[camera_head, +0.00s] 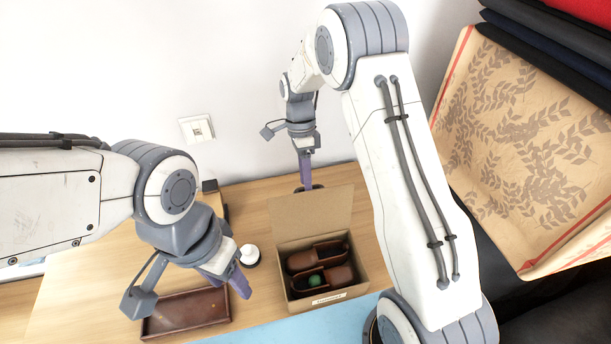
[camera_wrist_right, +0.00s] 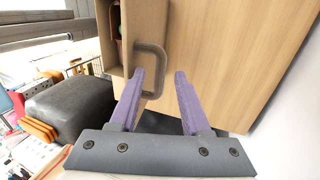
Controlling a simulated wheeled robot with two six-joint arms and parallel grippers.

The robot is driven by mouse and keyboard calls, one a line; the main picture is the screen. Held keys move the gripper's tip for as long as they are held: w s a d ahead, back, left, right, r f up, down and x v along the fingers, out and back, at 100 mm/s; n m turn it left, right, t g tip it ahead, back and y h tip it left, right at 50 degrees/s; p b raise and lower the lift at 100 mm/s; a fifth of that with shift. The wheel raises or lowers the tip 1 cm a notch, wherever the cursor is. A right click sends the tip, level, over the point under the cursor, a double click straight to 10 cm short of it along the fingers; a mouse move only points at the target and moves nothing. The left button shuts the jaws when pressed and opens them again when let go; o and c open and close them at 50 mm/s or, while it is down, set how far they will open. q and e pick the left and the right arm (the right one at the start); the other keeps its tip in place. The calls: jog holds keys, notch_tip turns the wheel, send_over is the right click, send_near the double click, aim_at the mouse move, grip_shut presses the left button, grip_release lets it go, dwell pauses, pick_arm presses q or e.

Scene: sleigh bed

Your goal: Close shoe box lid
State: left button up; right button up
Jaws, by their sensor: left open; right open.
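The cardboard shoe box (camera_head: 330,298) stands on the wooden table with its lid (camera_head: 312,215) raised at the back. Inside lie brown shoes (camera_head: 318,262) and a small green ball (camera_head: 315,280). My right gripper (camera_head: 306,184) points down behind the lid's upper edge; its fingertips are partly hidden. In the right wrist view my right gripper (camera_wrist_right: 158,80) is open and empty, with the lid (camera_wrist_right: 145,25) beyond the fingers. My left gripper (camera_head: 242,284) is open and empty, left of the box and above the table.
A brown tray (camera_head: 185,313) lies at the front left. A small white-topped round object (camera_head: 249,255) is left of the box. A brown loop-shaped handle (camera_wrist_right: 150,70) shows by the right fingers. A blue surface (camera_head: 290,327) lies in front; patterned fabric (camera_head: 525,140) is at right.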

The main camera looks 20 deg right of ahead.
jog(key=shift+f, duration=0.15)
grip_shut()
dwell(1.4)
